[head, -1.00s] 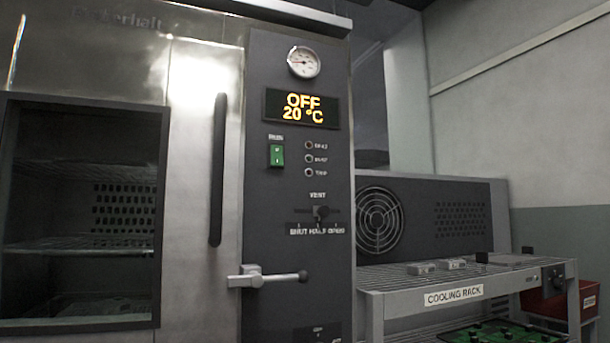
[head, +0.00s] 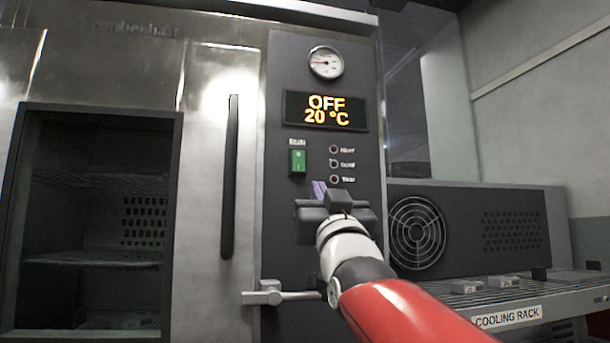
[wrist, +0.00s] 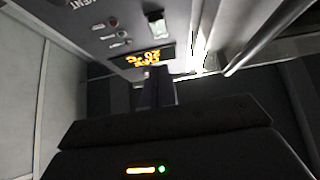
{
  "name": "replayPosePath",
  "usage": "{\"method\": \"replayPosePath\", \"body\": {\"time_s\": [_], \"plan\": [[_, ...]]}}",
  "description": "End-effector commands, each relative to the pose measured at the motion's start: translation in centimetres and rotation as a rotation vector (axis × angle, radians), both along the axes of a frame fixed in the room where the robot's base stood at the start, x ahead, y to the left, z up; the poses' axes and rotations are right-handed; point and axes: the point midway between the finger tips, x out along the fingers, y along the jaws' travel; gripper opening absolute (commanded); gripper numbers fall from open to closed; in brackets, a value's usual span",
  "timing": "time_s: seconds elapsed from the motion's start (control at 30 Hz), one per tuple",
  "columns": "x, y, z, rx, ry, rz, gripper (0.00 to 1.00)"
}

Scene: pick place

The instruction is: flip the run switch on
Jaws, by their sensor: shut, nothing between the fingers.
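The run switch (head: 298,161) is a small green rocker on the oven's dark control panel (head: 284,80). It also shows in the wrist view (wrist: 156,24). The display (head: 325,109) above it reads OFF and 20 °C. My gripper (head: 319,188) is in front of the panel, just below and right of the switch in the head view. Its fingers (wrist: 157,90) are shut with nothing between them. In the wrist view a gap shows between the fingertips and the switch. My gripper hides the vent slider in the head view.
The door handle (head: 229,176) is a tall dark bar left of the panel. A latch lever (head: 285,294) sticks out below it. A round gauge (head: 325,62) sits above the display. The cooling rack (head: 520,318) with small parts stands at the right.

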Motion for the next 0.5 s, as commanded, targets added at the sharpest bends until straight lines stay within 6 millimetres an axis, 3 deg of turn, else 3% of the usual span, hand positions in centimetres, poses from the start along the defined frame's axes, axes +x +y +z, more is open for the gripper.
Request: {"method": "replayPosePath", "body": {"time_s": [0.17, 0.5], "plan": [[1.7, 0.4, 1.5, 0.000, 0.002, 0.001, 0.00], [7.1, 2.1, 6.2, 0.002, 0.003, 0.002, 0.00]]}}
